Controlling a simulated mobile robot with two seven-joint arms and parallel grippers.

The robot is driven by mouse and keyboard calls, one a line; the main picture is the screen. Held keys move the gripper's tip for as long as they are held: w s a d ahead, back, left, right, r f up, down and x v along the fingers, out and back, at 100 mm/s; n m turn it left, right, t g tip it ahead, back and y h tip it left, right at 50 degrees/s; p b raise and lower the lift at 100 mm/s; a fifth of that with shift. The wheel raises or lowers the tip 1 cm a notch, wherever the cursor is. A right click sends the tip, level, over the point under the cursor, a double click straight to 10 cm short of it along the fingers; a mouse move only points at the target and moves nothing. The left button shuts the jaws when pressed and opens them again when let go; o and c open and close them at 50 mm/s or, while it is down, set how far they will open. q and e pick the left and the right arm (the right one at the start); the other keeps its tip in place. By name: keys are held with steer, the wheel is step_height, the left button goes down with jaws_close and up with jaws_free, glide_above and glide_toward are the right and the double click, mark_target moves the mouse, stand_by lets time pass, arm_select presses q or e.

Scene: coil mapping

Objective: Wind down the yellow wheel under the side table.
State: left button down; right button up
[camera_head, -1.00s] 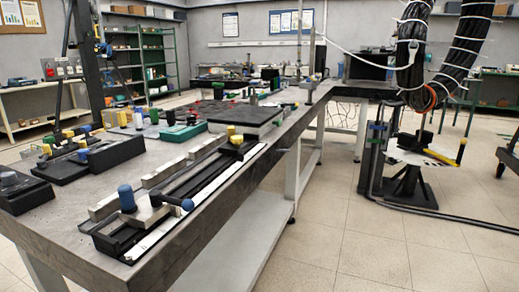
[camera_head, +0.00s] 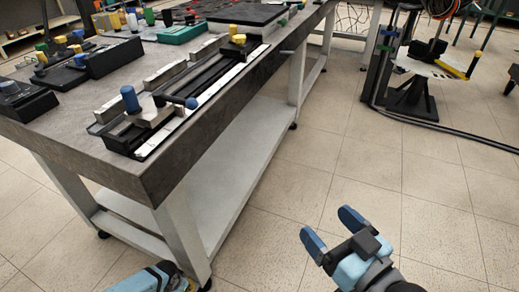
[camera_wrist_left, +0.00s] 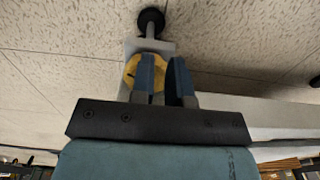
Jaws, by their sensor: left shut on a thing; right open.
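The yellow wheel (camera_wrist_left: 132,72) shows in the left wrist view, partly hidden by my fingers, on a pale leg with a round black foot (camera_wrist_left: 151,20). My left gripper (camera_wrist_left: 164,78) is shut on it, with its blue fingers close together. My right gripper (camera_head: 331,229) is open and empty above the tiled floor, to the right of the table.
A lower white shelf (camera_head: 235,150) spans the table's legs. A slide fixture with blue knobs (camera_head: 130,99) lies on the tabletop. A black stand with a yellow handle (camera_head: 450,68) and cables stand at the back right. The tiled floor (camera_head: 390,175) between them is clear.

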arm_select(q)
steer(key=shift+s+a+f, duration=0.2)
steer(key=shift+a+f, duration=0.35)
steer(key=shift+a, duration=0.25)
arm_select(e)
steer(key=shift+s+f, duration=0.2)
steer(key=shift+f, duration=0.25)
arm_select(q)
steer(key=shift+a, duration=0.1)
arm_select(e)
steer(key=shift+w+r, duration=0.1)
steer(key=shift+r, duration=0.1)
arm_select(q)
step_height(320, 180, up, 6)
steer(key=p, duration=0.7)
steer(key=shift+s, duration=0.25)
arm_select(e)
step_height(320, 180, up, 7)
steer(key=shift+w+a+f, duration=0.15)
steer(key=shift+w+f, duration=0.05)
arm_select(q)
steer(key=shift+d, duration=0.2)
